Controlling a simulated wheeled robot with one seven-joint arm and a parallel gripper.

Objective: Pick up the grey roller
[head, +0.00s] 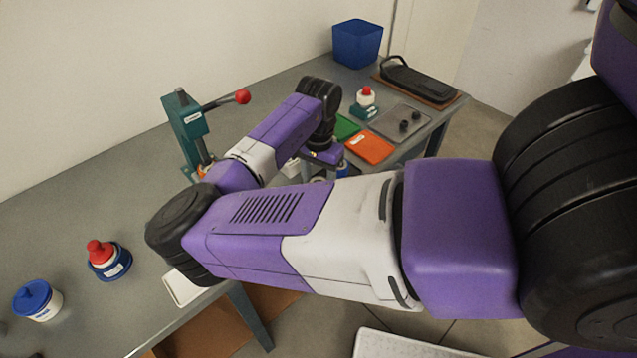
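I cannot make out a grey roller for certain. Two small dark round pieces (410,121) sit on a grey tray (388,127) on the right part of the bench; they are too small to identify. My arm crosses the middle of the view, and its wrist is bent down over the bench's front edge, left of the orange mat. My gripper (320,178) is mostly hidden behind my own arm, so its fingers and anything between them cannot be made out.
The grey bench (75,215) runs along the wall. A green press (188,130) with a red-knobbed lever, an orange mat (370,147), a red-topped bottle (366,97), a blue bin (357,43), a black device (418,82), a red-capped pot (101,252) and a blue-lidded jar (40,303) stand on it.

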